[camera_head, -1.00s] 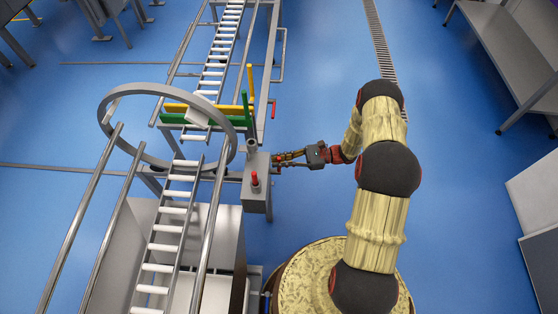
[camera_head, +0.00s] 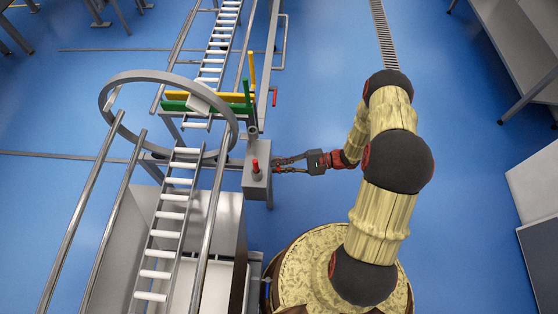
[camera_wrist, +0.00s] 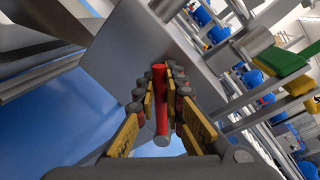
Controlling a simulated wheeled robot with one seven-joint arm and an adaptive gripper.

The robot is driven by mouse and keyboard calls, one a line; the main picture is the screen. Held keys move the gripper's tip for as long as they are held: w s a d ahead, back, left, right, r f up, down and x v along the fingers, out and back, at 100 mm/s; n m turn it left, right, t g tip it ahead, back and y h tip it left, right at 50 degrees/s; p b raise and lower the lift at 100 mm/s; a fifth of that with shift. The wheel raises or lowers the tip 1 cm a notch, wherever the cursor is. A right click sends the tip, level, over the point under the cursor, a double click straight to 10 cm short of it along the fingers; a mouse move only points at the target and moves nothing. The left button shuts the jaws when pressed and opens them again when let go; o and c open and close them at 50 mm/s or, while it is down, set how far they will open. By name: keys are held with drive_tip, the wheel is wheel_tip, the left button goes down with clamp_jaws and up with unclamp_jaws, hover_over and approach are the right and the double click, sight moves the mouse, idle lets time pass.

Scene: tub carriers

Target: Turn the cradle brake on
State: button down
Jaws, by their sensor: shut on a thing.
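A red lever (camera_wrist: 160,100) shows between my gripper's fingers in the wrist view, with its rounded end toward the camera. My gripper (camera_head: 281,164) is shut on it, at the right side of a grey box (camera_head: 257,186) in the head view. The box's grey face (camera_wrist: 140,50) fills the upper middle of the wrist view. I cannot read the brake's state.
Another red handle (camera_head: 274,97) sits farther back on the frame. A roller track (camera_head: 166,234) runs through the ring, with long rails (camera_head: 88,200) beside it.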

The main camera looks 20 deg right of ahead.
wheel_tip(320, 180, down, 6)
drive_tip(key=s+n+t+h+b, duration=0.1)
drive_tip(key=s+n+b, duration=0.1)
drive_tip(key=n+b, duration=0.2)
drive_tip(key=shift+a+n+t, duration=0.4)
drive_tip(key=shift+a+n, duration=0.05)
drive_tip(key=shift+n, duration=1.15)
drive_tip(key=shift+s, duration=0.1)
drive_tip(key=c, duration=2.3)
unclamp_jaws()
drive_tip(key=shift+c, duration=0.2)
drive_tip(key=shift+o, duration=0.7)
drive_tip(key=shift+d, duration=0.15)
drive_tip(key=v, duration=1.1)
drive_tip(key=shift+s+d+r, duration=0.2)
drive_tip(key=shift+d, duration=0.15)
